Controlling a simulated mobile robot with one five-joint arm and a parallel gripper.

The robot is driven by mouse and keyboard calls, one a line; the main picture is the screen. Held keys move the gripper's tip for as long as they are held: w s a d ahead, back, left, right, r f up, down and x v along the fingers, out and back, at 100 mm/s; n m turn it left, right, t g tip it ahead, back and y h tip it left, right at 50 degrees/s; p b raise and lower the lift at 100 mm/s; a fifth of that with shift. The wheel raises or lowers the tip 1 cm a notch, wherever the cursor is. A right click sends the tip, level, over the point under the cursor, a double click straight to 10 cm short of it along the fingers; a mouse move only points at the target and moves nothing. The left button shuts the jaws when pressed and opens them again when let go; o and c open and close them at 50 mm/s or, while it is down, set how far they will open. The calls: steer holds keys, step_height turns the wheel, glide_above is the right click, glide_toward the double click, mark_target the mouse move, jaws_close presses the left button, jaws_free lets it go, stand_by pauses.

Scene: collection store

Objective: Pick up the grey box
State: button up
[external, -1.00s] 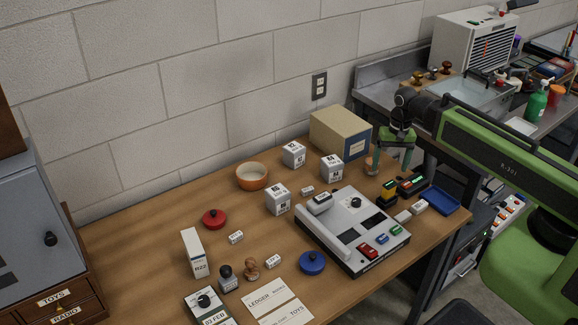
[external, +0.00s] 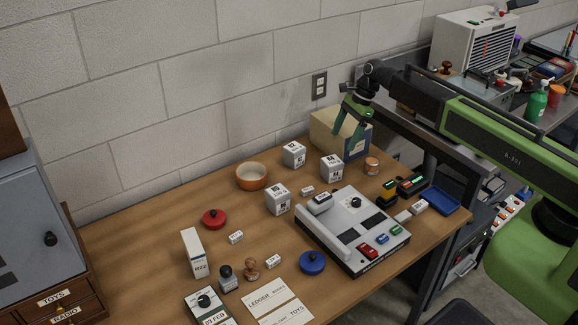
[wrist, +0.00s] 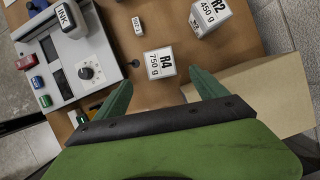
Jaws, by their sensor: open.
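Three pale grey boxes with printed labels stand on the wooden table in the external view: one at the right (external: 332,169), one further back (external: 293,154) and one at the front (external: 278,200). I cannot tell which is the task's grey box. In the wrist view, a box marked R4 750 g (wrist: 160,66) appears between my fingertips, and one marked R2 450 g (wrist: 208,18) is further off. My gripper (external: 348,136) is open and empty, above the table in front of the tan box, apart from the grey boxes.
The tan box (external: 325,127) with a blue label stands by the wall, close to my gripper. A grey-white device (external: 345,235) lies in front of the boxes. An orange bowl (external: 252,177) is left of them. A small copper-coloured jar (external: 372,165) stands at the right.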

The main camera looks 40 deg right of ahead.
mark_target(334, 160)
steer(key=b+x, duration=0.3)
steer(key=x, duration=0.1)
steer(key=b+x, duration=0.3)
steer(key=x, duration=0.1)
steer(key=shift+d+f, duration=0.1)
steer(key=shift+f, duration=0.3)
steer(key=shift+f+b, duration=0.25)
steer(key=shift+b, duration=0.2)
steer(key=shift+a, duration=0.25)
steer(key=b+x, duration=0.5)
steer(key=shift+d+f, duration=0.1)
steer(key=shift+f, duration=0.05)
steer(key=shift+r, duration=0.2)
jaws_close()
